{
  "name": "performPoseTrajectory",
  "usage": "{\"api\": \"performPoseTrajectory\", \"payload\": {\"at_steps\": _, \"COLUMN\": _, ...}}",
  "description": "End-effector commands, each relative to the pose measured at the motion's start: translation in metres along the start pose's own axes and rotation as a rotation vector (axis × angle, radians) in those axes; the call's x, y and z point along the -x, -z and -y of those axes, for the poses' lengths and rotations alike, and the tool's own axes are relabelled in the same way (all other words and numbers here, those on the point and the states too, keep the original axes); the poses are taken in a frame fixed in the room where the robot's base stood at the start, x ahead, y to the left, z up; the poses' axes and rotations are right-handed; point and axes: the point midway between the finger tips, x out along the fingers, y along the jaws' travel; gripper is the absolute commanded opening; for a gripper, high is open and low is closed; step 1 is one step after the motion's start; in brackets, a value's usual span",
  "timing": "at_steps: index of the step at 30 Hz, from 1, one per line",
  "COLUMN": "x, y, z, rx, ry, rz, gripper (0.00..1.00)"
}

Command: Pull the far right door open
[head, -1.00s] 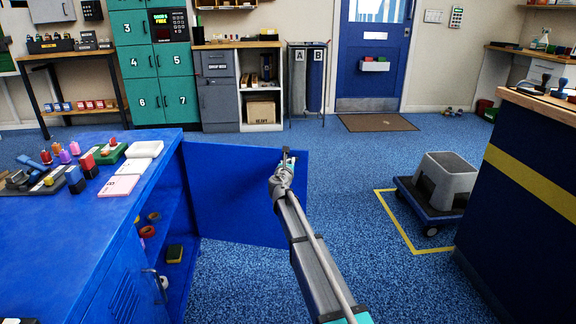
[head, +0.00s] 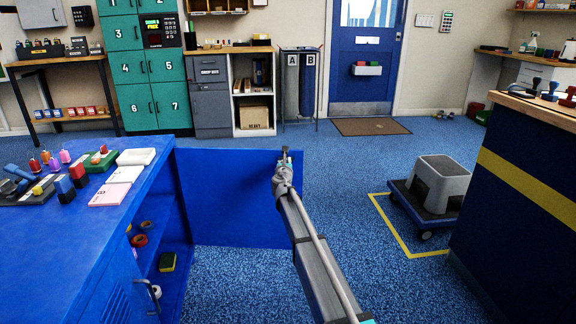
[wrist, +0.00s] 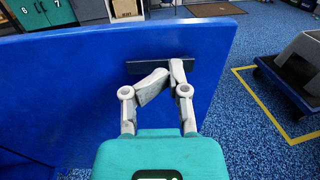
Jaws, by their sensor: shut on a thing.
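The far right door (head: 232,200) is a blue cabinet door that stands swung out wide from the blue counter, with shelves showing behind its hinge side. In the wrist view the door (wrist: 80,95) fills the left and middle. My gripper (head: 284,160) is at the door's outer end, near its top edge. In the wrist view my gripper (wrist: 168,75) has its fingers at a dark bar handle (wrist: 150,70) on the door's face and is shut on it. The fingers hide part of the handle.
The blue counter (head: 90,240) with stamps and pads on top stands at left. A grey step stool (head: 440,184) sits on a blue dolly (head: 405,205) at right, beside a dark counter (head: 520,190) with a yellow stripe. Blue carpet between is clear.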

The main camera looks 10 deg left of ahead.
Motion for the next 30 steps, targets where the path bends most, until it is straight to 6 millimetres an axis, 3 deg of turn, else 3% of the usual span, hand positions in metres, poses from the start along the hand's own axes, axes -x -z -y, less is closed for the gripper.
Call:
{"api": "performPoseTrajectory", "payload": {"at_steps": 17, "x": -0.088, "y": 0.0, "z": -0.021, "rx": 0.0, "ry": -0.031, "rz": 0.0, "gripper": 0.0}}
{"api": "performPoseTrajectory", "payload": {"at_steps": 30, "x": -0.092, "y": 0.0, "z": -0.024, "rx": 0.0, "ry": -0.034, "rz": 0.0, "gripper": 0.0}}
